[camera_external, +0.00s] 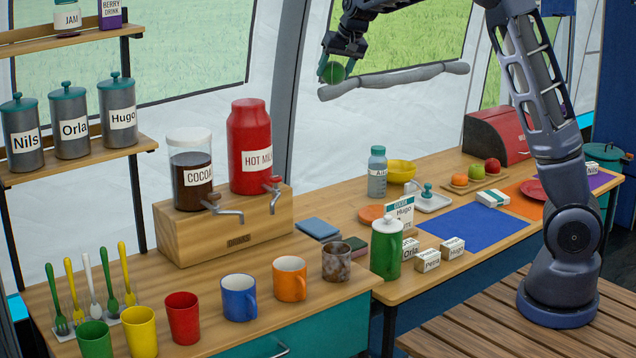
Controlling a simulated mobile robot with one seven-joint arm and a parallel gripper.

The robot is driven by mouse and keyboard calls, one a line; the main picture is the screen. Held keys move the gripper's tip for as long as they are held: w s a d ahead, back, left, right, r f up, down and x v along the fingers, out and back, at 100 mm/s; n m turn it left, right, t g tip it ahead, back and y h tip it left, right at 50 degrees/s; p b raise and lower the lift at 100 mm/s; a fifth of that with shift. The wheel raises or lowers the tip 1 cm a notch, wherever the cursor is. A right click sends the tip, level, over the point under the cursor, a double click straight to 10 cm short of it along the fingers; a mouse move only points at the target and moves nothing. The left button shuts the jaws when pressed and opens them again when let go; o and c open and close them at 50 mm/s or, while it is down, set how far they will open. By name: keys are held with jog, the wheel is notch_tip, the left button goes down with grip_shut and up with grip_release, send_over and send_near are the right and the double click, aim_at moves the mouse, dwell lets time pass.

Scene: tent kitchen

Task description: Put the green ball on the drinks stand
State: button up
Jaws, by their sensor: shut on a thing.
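My gripper (331,70) is high up at the top centre, in front of the tent window. It is shut on the green ball (336,73), which shows between its fingers, well above the counters. The drinks stand (185,242) is a wooden block on the left counter, to the left of and below the gripper. It carries a clear cocoa dispenser (191,172) and a red hot milk dispenser (249,150), each with a tap at the front. The far side of the stand's top is hidden behind the dispensers.
Several mugs and cups, such as the orange mug (290,278), line the counter before the stand. Blue books (318,229) lie to its right. A green canister (386,250) and a bottle (377,175) stand on the right counter. A shelf with tins (72,125) is at left.

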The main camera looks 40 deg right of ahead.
jog(key=a+n, duration=0.2)
jog(key=a, duration=1)
jog(key=n+g+y, duration=0.2)
jog(key=n+y, duration=0.1)
jog(key=n, duration=0.4)
send_over(186, 290)
jog(key=s+d, duration=0.1)
jog(key=d, duration=0.1)
notch_tip(186, 290, down, 39)
jog(key=shift+f, duration=0.1)
jog(key=shift+d+f, duration=0.1)
jog(key=shift+f, duration=0.05)
jog(key=o, duration=1)
jog(key=shift+s, duration=0.1)
jog(key=shift+c, duration=0.2)
